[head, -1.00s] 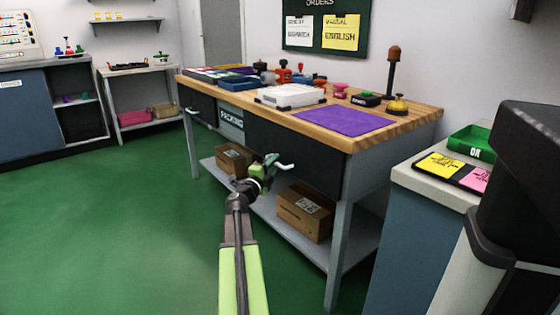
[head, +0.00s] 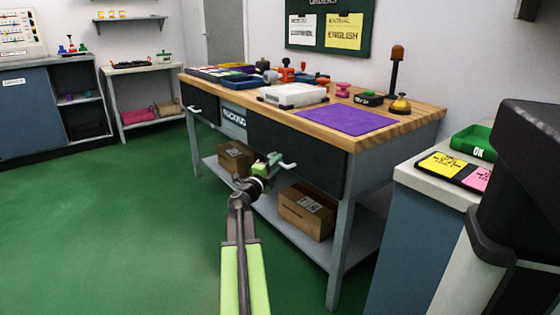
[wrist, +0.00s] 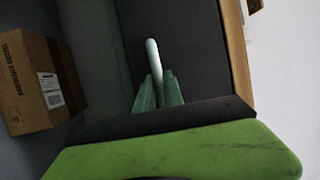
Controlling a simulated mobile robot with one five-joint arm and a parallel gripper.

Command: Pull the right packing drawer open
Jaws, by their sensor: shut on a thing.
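The right packing drawer (head: 318,161) has a dark front under the wooden top of the packing table. It looks flush with the table, so it appears shut. Its pale bar handle (head: 287,165) sticks out from the front. My gripper (head: 271,163) is at the left part of this handle. In the wrist view my green fingers (wrist: 158,92) are closed around the light handle (wrist: 153,56), with the dark drawer front (wrist: 190,45) behind it. The fingers hide part of the handle.
The left drawer (head: 199,102) has its own handle. Cardboard boxes (head: 308,213) stand on the lower shelf (head: 270,203). A purple mat (head: 345,120) lies on the tabletop. A side cabinet (head: 400,240) stands close on the right. Green floor (head: 110,220) is free at the left.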

